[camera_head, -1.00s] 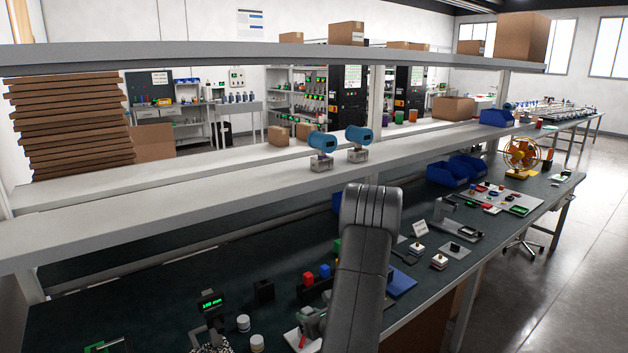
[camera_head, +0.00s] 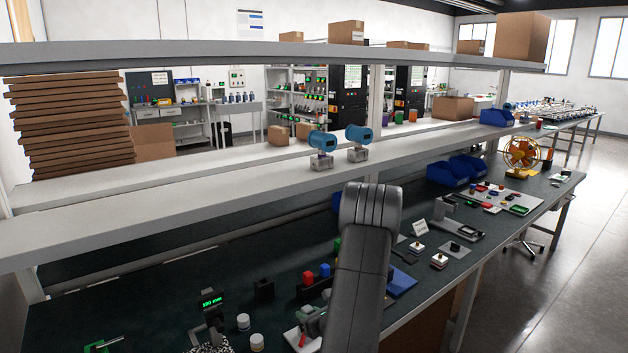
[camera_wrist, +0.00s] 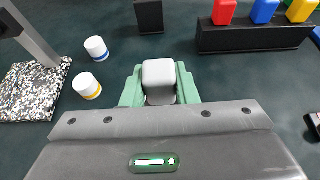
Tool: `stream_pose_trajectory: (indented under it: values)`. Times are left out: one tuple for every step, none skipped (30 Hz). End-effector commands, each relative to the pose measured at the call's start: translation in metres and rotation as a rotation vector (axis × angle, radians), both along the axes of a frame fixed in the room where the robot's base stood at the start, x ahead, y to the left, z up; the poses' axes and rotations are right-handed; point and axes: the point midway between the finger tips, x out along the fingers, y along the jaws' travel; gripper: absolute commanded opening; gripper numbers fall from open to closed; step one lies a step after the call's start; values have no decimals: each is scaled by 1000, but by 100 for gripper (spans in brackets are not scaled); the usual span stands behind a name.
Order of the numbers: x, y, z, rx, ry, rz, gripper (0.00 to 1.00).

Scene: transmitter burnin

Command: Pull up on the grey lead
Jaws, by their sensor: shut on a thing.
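A pale grey rounded block, apparently the end of the grey lead (camera_wrist: 158,74), sits between the green fingers of my gripper (camera_wrist: 159,88) in the wrist view. The fingers are closed on both of its sides. The rest of the lead is hidden under the gripper, so I cannot tell how it runs or whether it is clear of the bench. In the head view my gripper (camera_head: 313,320) shows only partly, low over the bench, beside my dark arm link; the lead cannot be made out there.
Two white-capped jars (camera_wrist: 96,48) and a speckled slab (camera_wrist: 35,92) with a post lie to the left. A black holder (camera_wrist: 255,36) with red, blue and yellow blocks is at upper right, and a black block (camera_wrist: 149,16) is ahead. The shelf (camera_head: 240,190) spans above the bench (camera_head: 150,300).

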Motion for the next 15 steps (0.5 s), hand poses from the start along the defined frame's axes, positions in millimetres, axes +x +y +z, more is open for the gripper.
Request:
stream_pose_trajectory:
  values:
    - [1, 0, 0, 0, -2, -1, 0]
    - [1, 0, 0, 0, -2, -1, 0]
    - [0, 0, -1, 0, -1, 0, 0]
    - [0, 0, -1, 0, -1, 0, 0]
    - [0, 0, -1, -1, -1, 0, 0]
    - [0, 0, -1, 0, 0, 0, 0]
    - [0, 0, -1, 0, 0, 0, 0]
    - [0, 0, -2, -1, 1, 0, 0]
    - [0, 0, -2, -1, 1, 0, 0]
    - [0, 0, -2, -1, 1, 0, 0]
    - [0, 0, -3, -1, 2, 0, 0]
    - [0, 0, -3, -1, 2, 0, 0]
    - [0, 0, -3, -1, 2, 0, 0]
    - [0, 0, -3, -2, 2, 0, 0]
    - [-1, 0, -4, -1, 3, 0, 0]
